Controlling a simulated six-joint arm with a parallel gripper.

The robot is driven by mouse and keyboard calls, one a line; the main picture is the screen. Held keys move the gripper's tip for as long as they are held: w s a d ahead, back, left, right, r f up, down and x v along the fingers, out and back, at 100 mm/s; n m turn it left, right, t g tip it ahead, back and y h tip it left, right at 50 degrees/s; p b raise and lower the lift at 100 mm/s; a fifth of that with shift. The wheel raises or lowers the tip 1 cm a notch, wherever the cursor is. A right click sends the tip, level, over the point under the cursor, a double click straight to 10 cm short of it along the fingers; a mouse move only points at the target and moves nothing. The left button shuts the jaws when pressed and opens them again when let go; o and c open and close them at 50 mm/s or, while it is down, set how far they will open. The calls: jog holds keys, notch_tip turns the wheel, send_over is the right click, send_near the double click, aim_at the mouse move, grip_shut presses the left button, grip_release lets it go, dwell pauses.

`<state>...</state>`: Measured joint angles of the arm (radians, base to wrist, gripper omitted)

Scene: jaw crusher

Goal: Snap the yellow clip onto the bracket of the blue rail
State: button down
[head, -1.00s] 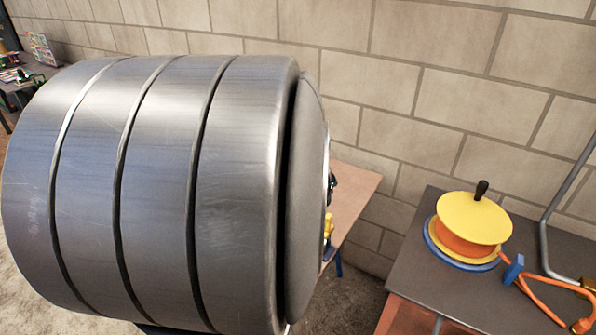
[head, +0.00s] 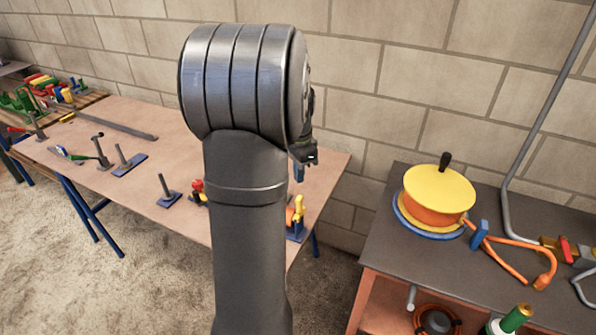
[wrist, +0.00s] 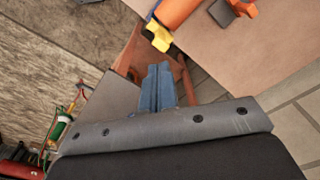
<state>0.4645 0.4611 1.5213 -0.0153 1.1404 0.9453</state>
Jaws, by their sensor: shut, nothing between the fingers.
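My gripper (head: 299,172) shows partly behind my arm in the head view, above the right end of the long table. In the wrist view its blue fingers (wrist: 157,90) are together with nothing between them. An orange and yellow piece (head: 297,212) stands on a blue base at the table's right end. In the wrist view a yellow-ended orange part (wrist: 158,35) lies past the fingertips, apart from them. I cannot tell whether this is the yellow clip. The blue rail and its bracket are not clearly identifiable; my arm hides part of the table.
The long table (head: 140,190) carries several tools on blue bases. On the right a dark-topped bench (head: 390,225) holds a yellow and orange reel (head: 438,190), an orange cable (head: 490,262) and a grey pipe (head: 510,205). A block wall stands behind.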

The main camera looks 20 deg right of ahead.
jog(key=shift+w+d+f, duration=0.15)
jog(key=shift+f, duration=3)
jog(key=shift+f, duration=0.25)
notch_tip(320, 180, up, 20)
jog(key=shift+r, duration=0.15)
notch_tip(320, 180, down, 19)
jog(key=shift+f, duration=0.1)
